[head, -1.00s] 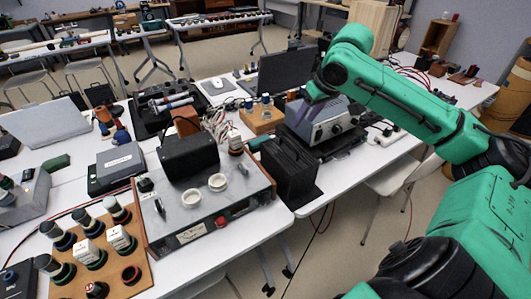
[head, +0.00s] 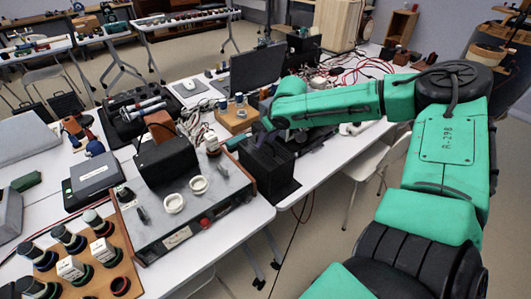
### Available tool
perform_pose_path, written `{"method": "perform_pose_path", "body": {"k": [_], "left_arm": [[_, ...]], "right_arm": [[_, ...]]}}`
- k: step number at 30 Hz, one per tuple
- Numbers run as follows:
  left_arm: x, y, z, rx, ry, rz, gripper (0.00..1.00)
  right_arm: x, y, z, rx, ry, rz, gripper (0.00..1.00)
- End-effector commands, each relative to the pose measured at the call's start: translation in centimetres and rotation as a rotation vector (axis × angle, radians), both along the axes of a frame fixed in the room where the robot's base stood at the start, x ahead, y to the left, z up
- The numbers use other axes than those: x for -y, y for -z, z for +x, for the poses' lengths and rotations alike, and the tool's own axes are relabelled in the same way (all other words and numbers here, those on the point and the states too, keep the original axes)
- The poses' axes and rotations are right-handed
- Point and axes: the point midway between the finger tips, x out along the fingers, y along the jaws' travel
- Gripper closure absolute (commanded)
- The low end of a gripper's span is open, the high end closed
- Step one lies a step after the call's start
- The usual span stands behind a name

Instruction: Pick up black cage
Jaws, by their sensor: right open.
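The black cage (head: 264,172) is a dark, ribbed, box-like thing standing on the white table, just right of the grey instrument box. My right arm reaches in from the right. My right gripper (head: 260,134) is at the cage's top edge, with its dark fingers pointing down. It is open, and I cannot tell whether the fingers touch the cage. The forearm and gripper hide part of what is behind the cage. My left gripper is not in view.
The grey instrument box (head: 185,221) with white rings stands close on the cage's left. A wooden board with bottles (head: 237,119) and a laptop (head: 256,69) are behind. The table edge is just in front of the cage, with floor beyond.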

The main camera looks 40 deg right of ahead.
Motion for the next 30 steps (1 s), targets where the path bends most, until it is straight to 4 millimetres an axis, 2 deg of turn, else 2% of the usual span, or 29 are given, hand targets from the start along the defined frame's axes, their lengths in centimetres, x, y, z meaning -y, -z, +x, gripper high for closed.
{"method": "perform_pose_path", "body": {"k": [1,3,10,12,14,30], "left_arm": [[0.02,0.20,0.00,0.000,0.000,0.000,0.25],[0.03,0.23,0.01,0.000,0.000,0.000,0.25],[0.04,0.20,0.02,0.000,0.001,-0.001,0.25],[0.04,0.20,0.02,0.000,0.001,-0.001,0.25],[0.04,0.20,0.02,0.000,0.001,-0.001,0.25],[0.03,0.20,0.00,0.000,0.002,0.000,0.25]], "right_arm": [[0.03,0.86,0.23,-0.004,-0.001,-0.003,0.52],[0.02,1.37,0.52,-0.001,-0.001,-0.001,0.52],[-0.02,1.38,0.65,0.002,-0.001,0.000,0.52],[-0.01,1.39,0.64,0.002,-0.001,0.000,0.79],[-0.01,1.39,0.64,0.002,-0.001,0.000,1.00],[0.00,1.39,0.62,0.001,-0.001,0.000,1.00]]}}
